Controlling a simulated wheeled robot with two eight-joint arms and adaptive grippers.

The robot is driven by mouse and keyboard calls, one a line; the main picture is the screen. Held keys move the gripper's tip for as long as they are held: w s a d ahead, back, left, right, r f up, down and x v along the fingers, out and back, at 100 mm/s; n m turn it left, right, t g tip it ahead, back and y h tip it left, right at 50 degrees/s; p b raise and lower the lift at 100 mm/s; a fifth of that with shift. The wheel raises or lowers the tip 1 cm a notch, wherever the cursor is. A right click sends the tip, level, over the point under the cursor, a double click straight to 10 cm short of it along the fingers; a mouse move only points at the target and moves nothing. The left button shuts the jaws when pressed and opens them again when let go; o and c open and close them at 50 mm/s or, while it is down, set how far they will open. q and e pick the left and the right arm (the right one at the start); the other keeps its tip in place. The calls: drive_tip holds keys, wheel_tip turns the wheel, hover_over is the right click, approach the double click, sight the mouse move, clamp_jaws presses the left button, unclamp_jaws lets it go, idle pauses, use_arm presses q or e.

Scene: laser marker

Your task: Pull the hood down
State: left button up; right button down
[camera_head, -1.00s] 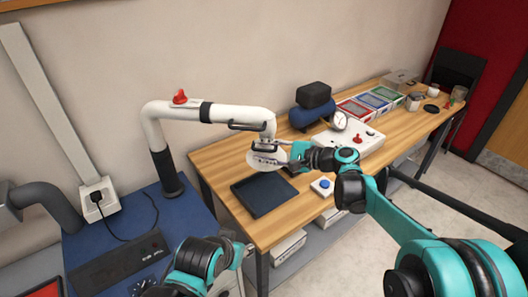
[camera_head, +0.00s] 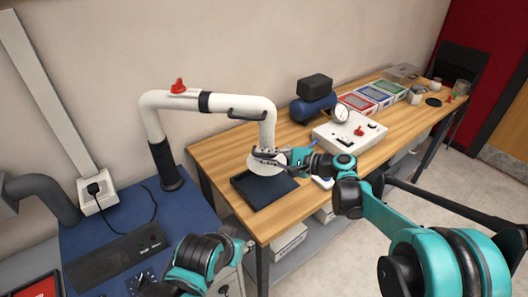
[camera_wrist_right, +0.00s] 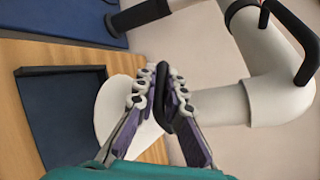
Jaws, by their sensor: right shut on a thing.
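The hood is a white disc-shaped head (camera_head: 262,167) at the drooping end of a white jointed pipe arm (camera_head: 230,103). It hangs low over the back of a dark tray (camera_head: 262,193); I cannot tell whether they touch. My right gripper (camera_head: 285,156) reaches in from the right at the hood. In the right wrist view, its fingers (camera_wrist_right: 160,92) are shut on a black handle (camera_wrist_right: 162,104) beside the white disc (camera_wrist_right: 110,112). My left arm shows at the bottom middle of the head view; its fingers are not clear.
A blue compressor (camera_head: 308,108), coloured bins (camera_head: 374,95) and jars stand farther back. A blue table (camera_head: 190,205) with a keyboard-like panel (camera_head: 115,255) is at left.

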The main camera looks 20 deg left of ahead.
drive_tip(key=c, duration=1.6)
unclamp_jaws()
drive_tip(key=shift+r, duration=0.1)
drive_tip(key=shift+d, duration=0.15)
drive_tip(key=v, duration=1.1)
drive_tip(key=shift+d, duration=0.4)
drive_tip(key=shift+s+r, duration=0.1)
drive_tip(key=shift+s, duration=0.05)
drive_tip(key=s+d+f+n+t+h, duration=0.1)
drive_tip(key=s+d+f+n+h, duration=0.2)
drive_tip(key=s+d+h, duration=0.2)
drive_tip(key=s+d+f+n+t+h, duration=0.1)
drive_tip(key=s+d+f+n+h, duration=0.2)
drive_tip(key=s+d, duration=0.7)
drive_tip(key=s+d+f+n+t+h, duration=0.2)
drive_tip(key=s+d+f+h, duration=0.2)
drive_tip(key=s+d+h, duration=0.3)
drive_tip(key=shift+s+d+f+n, duration=0.4)
drive_tip(key=shift+s+d, duration=0.25)
drive_tip(key=shift+d, duration=0.55)
